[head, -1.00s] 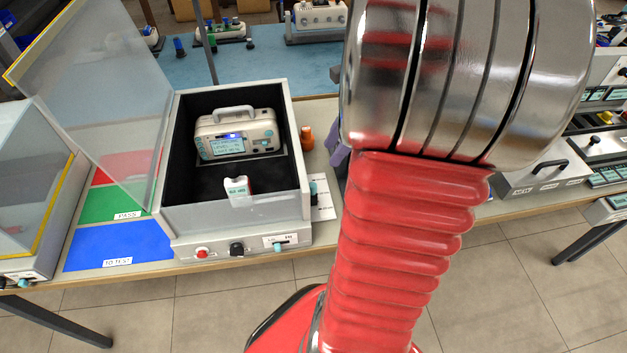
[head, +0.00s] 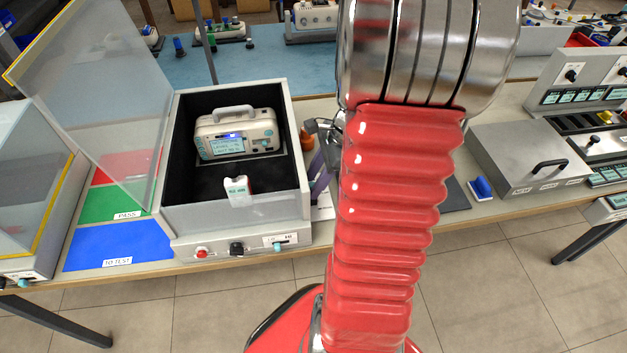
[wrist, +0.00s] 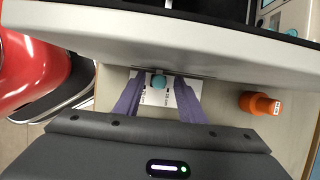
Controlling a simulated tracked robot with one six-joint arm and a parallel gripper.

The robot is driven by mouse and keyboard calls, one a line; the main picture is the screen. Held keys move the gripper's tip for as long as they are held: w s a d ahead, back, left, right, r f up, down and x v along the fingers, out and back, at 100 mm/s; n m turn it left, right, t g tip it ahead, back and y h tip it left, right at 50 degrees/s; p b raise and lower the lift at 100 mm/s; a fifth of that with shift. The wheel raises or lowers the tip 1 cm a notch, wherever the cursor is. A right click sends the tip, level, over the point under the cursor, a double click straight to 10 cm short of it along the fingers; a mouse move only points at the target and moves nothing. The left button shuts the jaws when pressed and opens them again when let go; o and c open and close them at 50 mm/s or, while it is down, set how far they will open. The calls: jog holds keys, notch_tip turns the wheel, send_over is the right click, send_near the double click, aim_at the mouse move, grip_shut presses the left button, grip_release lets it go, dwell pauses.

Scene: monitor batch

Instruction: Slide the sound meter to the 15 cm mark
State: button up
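A small white unit with a green display, which looks like the sound meter (head: 238,190), stands inside the open black-lined test box (head: 180,215), in front of a beige monitor (head: 236,134) with a handle. In the wrist view a round teal knob (wrist: 158,81) sticks out of the box's right outer wall above a white marked card (wrist: 165,98); the marks are too small to read. My gripper (wrist: 159,90) is open, its two purple fingers on either side of the knob with gaps showing. In the head view my gripper (head: 320,172) is beside the box's right wall, partly behind my arm.
An orange bottle (wrist: 260,103) stands on the bench right of my fingers in the wrist view. The box's clear lid (head: 95,90) is raised at left. Red, green and blue (head: 110,247) areas lie left of the box. A grey case (head: 525,160) stands right of my arm.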

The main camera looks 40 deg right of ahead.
jog(key=shift+c, duration=0.3)
grip_shut()
dwell(0.4)
